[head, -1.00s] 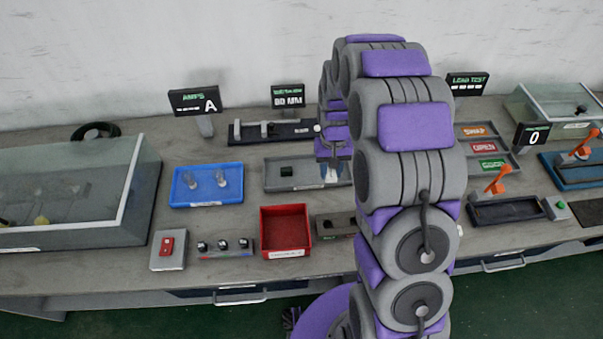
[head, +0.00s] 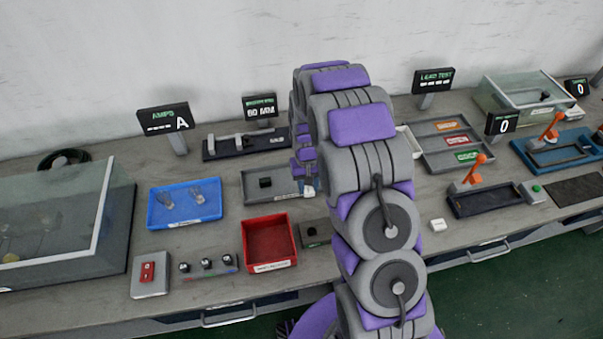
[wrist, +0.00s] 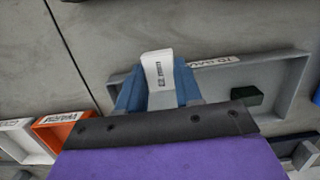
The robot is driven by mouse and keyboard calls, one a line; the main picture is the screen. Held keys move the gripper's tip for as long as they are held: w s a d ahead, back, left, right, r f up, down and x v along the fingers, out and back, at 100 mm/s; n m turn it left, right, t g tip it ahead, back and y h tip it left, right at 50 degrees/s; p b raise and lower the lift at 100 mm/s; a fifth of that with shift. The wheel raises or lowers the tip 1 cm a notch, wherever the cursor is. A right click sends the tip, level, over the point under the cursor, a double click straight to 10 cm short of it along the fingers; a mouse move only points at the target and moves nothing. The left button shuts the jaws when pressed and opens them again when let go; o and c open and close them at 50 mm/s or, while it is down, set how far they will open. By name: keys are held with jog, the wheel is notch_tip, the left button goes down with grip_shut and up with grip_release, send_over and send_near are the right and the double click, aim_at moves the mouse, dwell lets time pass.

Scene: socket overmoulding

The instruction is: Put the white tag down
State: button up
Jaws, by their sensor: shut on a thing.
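My gripper (wrist: 157,90), with blue fingers, is shut on the white tag (wrist: 158,72) in the wrist view. The tag stands up between the fingertips, with small dark print facing the camera. In the head view my gripper (head: 307,184) is over the right end of a grey tray (head: 247,185), mostly hidden by my arm. The wrist view shows this grey tray (wrist: 215,108) just beyond the fingers, with a small black block in it. I cannot tell how high the tag is above the tray or table.
A red bin (head: 272,266) and a blue tray (head: 185,219) with clear parts stand to the left. A compartment tray (head: 440,142) with orange, red and green labels is right of my arm. A small white block (head: 438,225) lies on the bench near its front edge.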

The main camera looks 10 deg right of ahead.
jog(key=w, duration=0.2)
jog(key=w+b, duration=0.1)
jog(key=w, duration=0.5)
jog(key=shift+w+f, duration=0.1)
jog(key=shift+f, duration=0.3)
notch_tip(320, 180, down, 4)
jog(key=shift+w+r+b, duration=0.1)
jog(key=shift+r+b, duration=0.15)
jog(key=shift+b, duration=0.5)
jog(key=o, duration=1.1)
jog(key=shift+r, duration=0.1)
